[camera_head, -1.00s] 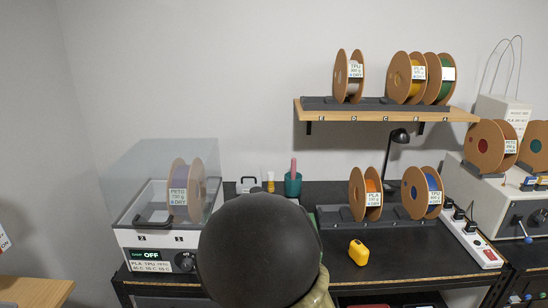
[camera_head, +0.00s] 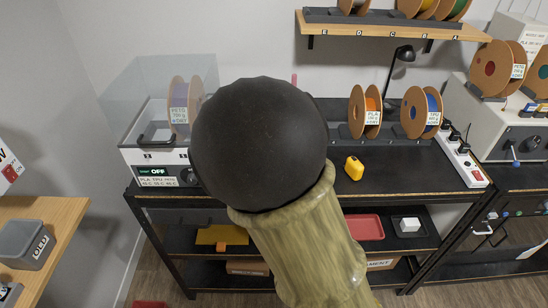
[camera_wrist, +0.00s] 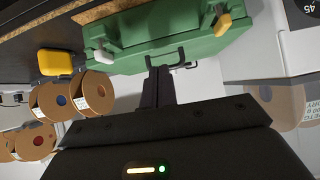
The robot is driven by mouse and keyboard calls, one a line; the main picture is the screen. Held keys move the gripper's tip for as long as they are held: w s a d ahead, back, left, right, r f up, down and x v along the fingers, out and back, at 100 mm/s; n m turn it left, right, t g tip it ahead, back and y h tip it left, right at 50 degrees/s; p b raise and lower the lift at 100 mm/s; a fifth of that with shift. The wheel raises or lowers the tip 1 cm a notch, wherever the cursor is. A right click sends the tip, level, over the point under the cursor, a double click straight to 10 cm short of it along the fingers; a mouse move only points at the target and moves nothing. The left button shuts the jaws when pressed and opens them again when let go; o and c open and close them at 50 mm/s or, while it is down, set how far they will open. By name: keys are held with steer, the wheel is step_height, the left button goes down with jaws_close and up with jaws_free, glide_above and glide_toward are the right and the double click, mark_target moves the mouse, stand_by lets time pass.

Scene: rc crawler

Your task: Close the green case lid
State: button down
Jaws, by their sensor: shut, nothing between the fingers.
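The green case (camera_wrist: 150,28) fills the upper middle of the wrist view, which is turned over. Its handle and two latches show, one pale and one yellow; I cannot tell how far its lid is open. My gripper (camera_wrist: 160,74) is shut and empty, its fingertips close to the handle. Whether they touch it is unclear. In the head view my own arm covers the gripper and the case.
A clear-lidded dryer (camera_head: 150,110) stands left on the black bench (camera_head: 400,165). A yellow tape measure (camera_head: 354,168) and spools (camera_head: 365,112) stand right of my arm. A power strip (camera_head: 466,165) lies further right. A wooden table (camera_head: 55,210) is at the left.

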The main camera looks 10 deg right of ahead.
steer(key=s+f+b, duration=0.1)
steer(key=s+f, duration=0.1)
steer(key=s, duration=0.1)
steer(key=s+f+b, duration=0.1)
steer(key=shift+s+a+b, duration=0.25)
steer(key=shift+s+b, duration=0.05)
steer(key=shift+s, duration=0.05)
steer(key=shift+r, duration=0.1)
steer(key=s+d+r+n+g+y+p, duration=0.1)
steer(key=s+d+g+p, duration=0.2)
steer(key=s+d+g, duration=0.5)
steer(key=s, duration=0.4)
steer(key=shift+d+r+n, duration=0.25)
steer(key=shift+d+n, duration=0.05)
steer(key=shift+d, duration=0.05)
steer(key=c, duration=2.2)
jaws_free()
steer(key=shift+s, duration=0.1)
